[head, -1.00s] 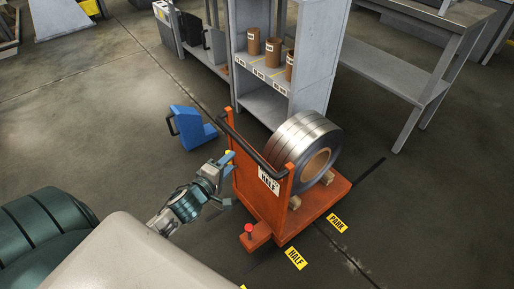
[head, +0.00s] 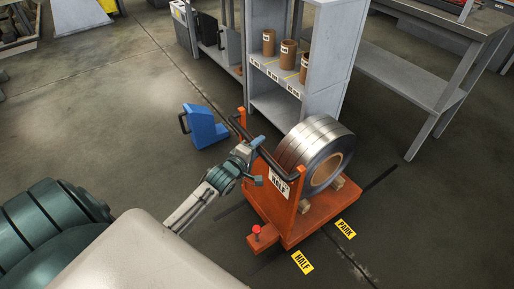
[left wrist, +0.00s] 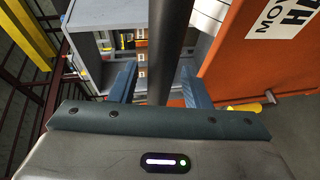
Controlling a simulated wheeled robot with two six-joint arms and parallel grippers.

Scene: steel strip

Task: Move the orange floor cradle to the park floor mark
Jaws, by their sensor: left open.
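The orange floor cradle (head: 307,222) stands on the floor in the head view and carries a steel strip coil (head: 305,145). Its upright panel has a white HALF label, and a black handle bar (head: 280,163) runs along the top. My left gripper (head: 257,144) is at this bar. In the left wrist view the open blue fingers (left wrist: 160,82) lie either side of the dark bar (left wrist: 172,45); I cannot tell whether they touch it. The yellow PARK floor label (head: 345,229) lies by the cradle's right front edge. My right gripper is out of view.
A yellow HALF floor label (head: 303,262) lies in front of the cradle. A blue block with a handle (head: 205,128) stands left of it. A grey shelf (head: 277,105) with brown cores is close behind, and a grey bench (head: 425,85) is at right. The right foreground floor is clear.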

